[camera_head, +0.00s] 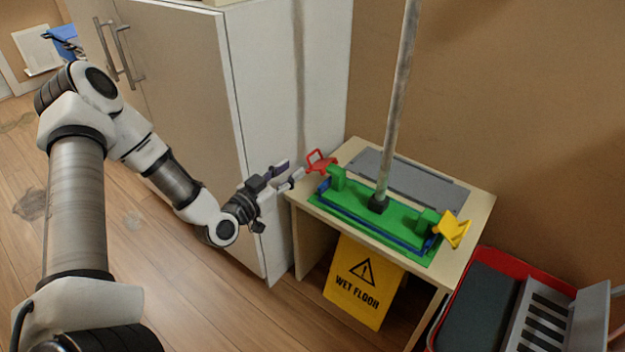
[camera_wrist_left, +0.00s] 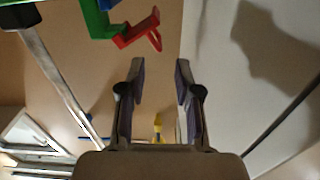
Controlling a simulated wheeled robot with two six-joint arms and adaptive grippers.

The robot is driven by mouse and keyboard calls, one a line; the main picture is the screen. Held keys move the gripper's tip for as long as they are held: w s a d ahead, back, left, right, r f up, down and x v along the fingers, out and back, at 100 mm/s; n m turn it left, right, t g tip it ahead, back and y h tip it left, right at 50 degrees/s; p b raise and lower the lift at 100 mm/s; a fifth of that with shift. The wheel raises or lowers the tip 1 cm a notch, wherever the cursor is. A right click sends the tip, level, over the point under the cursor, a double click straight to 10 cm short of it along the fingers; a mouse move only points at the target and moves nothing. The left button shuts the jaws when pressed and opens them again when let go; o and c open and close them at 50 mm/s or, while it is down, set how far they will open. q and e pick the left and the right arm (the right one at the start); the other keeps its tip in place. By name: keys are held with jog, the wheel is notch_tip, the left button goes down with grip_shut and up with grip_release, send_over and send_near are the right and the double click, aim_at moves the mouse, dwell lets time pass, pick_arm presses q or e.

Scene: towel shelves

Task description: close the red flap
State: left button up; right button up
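The red flap (camera_head: 321,164) sits at the left end of a green and blue frame (camera_head: 350,205) on a small wooden table. It sticks out past a green block and tilts upward, with an open loop at its outer end. My left gripper (camera_head: 297,169) is just left of the flap, apart from it, with its fingers spread and empty. In the left wrist view, the red flap (camera_wrist_left: 138,30) shows beyond the fingertips, up and left of the gap between the fingers (camera_wrist_left: 160,66). My right gripper is not in view.
A yellow flap (camera_head: 453,229) sticks out at the frame's right end. A pole (camera_head: 398,100) rises from the frame's middle. A white cabinet (camera_head: 275,110) stands close behind my left gripper. A yellow wet-floor sign (camera_head: 365,284) is under the table, and a red bin (camera_head: 462,290) is at right.

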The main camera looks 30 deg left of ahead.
aim_at(308, 157)
pick_arm(q)
jog(key=w+b, duration=0.1)
jog(key=w, duration=0.1)
jog(key=w+b, duration=0.1)
jog(key=w, duration=0.1)
jog(key=w+b, duration=0.1)
jog(key=w, duration=0.2)
jog(key=shift+d, duration=0.3)
jog(key=shift+w+r+b, duration=0.1)
jog(key=shift+w+b, duration=0.1)
jog(key=shift+b, duration=0.1)
grip_shut()
